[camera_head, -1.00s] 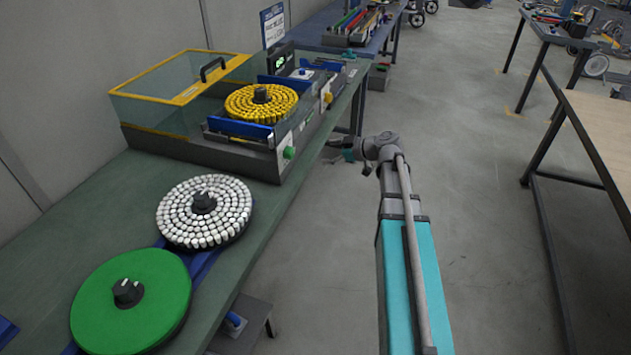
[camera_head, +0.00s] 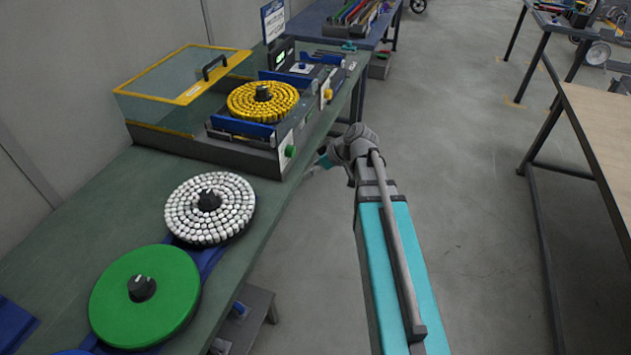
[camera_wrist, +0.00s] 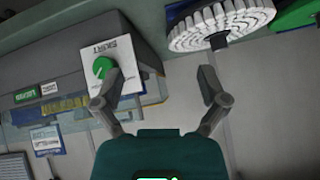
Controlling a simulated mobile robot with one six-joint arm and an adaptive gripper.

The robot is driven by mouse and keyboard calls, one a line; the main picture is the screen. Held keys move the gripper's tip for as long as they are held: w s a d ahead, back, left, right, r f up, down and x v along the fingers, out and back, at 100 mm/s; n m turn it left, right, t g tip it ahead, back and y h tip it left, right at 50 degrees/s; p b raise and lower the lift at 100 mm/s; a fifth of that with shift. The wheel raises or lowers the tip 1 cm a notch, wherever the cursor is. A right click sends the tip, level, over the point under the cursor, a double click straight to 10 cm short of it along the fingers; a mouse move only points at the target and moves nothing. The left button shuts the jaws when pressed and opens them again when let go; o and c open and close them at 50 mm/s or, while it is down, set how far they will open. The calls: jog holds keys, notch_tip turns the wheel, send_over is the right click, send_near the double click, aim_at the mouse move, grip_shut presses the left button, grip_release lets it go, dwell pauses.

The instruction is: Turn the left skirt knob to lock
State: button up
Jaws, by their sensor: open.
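A green knob (camera_head: 290,151) sits on a white plate on the front of the low bench station (camera_head: 230,155). In the wrist view the green knob (camera_wrist: 102,68) is on a white plate (camera_wrist: 110,66) marked SKIRT, which appears turned and tilted. The knob's pointer direction is too small to tell. My gripper (camera_wrist: 160,84) is open and empty. In the head view my gripper (camera_head: 318,166) is mostly hidden behind my wrist, just right of the station front.
On the bench (camera_head: 95,190) stand a disc of white pieces (camera_head: 235,222), a green disc (camera_head: 165,305) and, inside the station, a disc of yellow pieces (camera_head: 245,108). A clear yellow-edged cover (camera_head: 165,97) stands behind. The floor (camera_head: 460,150) right of my arm is clear.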

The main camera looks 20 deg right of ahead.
jog(key=s+a+r+m+g+h+p, duration=0.1)
jog(key=s+r+m+g+h+p, duration=0.1)
jog(key=s+r+m+h+p, duration=0.1)
jog(key=s+a+r+m+g+h+p, duration=0.2)
jog(key=s+r+m+h+p, duration=0.1)
jog(key=s+p, duration=0.5)
jog(key=shift+s+r+m+g+h, duration=0.25)
jog(key=shift+s+m+h, duration=0.45)
jog(key=shift+s+m, duration=0.5)
jog(key=shift+f, duration=0.1)
jog(key=shift+d, duration=0.1)
dwell(0.9)
